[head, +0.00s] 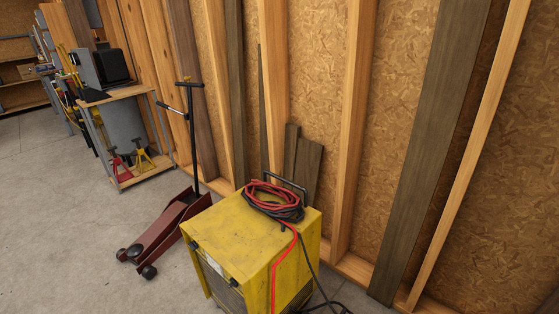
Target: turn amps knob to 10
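A yellow boxy machine (241,236) stands on the floor at bottom centre, near the wall. Its top is worn and carries a coil of red and black cables (276,203). A dark handle (287,182) rises at its back edge. Its left-facing front shows a pale panel (214,265) and a dark knob-like part (194,245) near the upper edge, with another (234,282) near the corner. Both are too small to read, and I cannot tell which is the amps knob. My gripper is not in view.
A red floor jack (168,230) with a tall handle lies left of the machine. Behind it stands a wooden-shelved cart (115,94) with red and yellow jack stands. Boards lean on the stud wall to the right. Concrete floor (60,240) is clear at the lower left.

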